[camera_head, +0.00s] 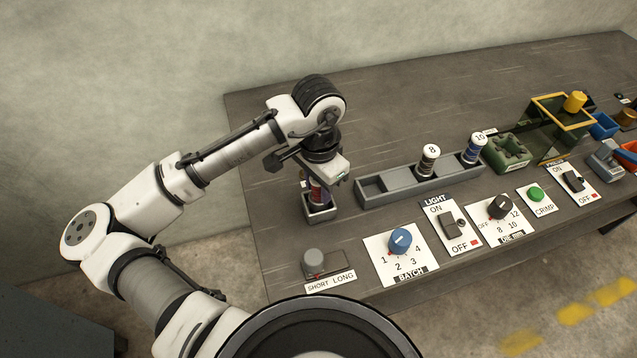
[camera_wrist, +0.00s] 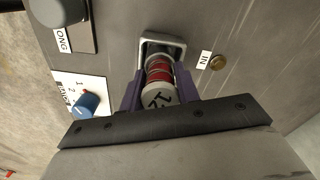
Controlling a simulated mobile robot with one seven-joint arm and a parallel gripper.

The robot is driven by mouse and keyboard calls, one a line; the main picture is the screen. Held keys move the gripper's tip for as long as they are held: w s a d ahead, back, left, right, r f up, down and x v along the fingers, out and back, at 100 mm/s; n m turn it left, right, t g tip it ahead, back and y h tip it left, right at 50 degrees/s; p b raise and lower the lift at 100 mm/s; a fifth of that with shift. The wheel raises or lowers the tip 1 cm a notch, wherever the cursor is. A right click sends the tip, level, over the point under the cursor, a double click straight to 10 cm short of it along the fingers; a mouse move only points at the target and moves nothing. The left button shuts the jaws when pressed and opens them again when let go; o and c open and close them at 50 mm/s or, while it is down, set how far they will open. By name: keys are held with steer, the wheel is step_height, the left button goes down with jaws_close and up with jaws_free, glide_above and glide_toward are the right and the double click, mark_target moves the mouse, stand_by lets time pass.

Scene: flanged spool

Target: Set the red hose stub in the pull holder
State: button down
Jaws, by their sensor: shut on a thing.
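A red banded stub (camera_head: 317,194) with a pale numbered end is between the fingers of my gripper (camera_head: 318,186). In the wrist view, the purple fingers of my gripper (camera_wrist: 160,84) are shut on both sides of the red stub (camera_wrist: 160,72). The stub's far end is at the small grey open box (camera_head: 321,214), which also shows in the wrist view (camera_wrist: 176,44) beside a label reading IN. I cannot tell whether the stub touches the box floor. No holder is labelled as the pull holder; a green slotted block (camera_head: 508,153) stands to the right.
A long grey rack (camera_head: 404,187) holds stubs marked 8 (camera_head: 428,160) and 10 (camera_head: 474,149); its left slots look empty. Knobs, switches and a green button (camera_head: 536,194) line the front edge. A yellow-edged frame (camera_head: 561,113) stands farther right. The bench's back left is clear.

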steer(key=shift+f, duration=0.25)
steer(key=c, duration=1)
jaws_free()
steer(key=shift+c, duration=0.2)
step_height(320, 180, up, 13)
steer(key=shift+f+b, duration=0.15)
steer(key=shift+b, duration=0.25)
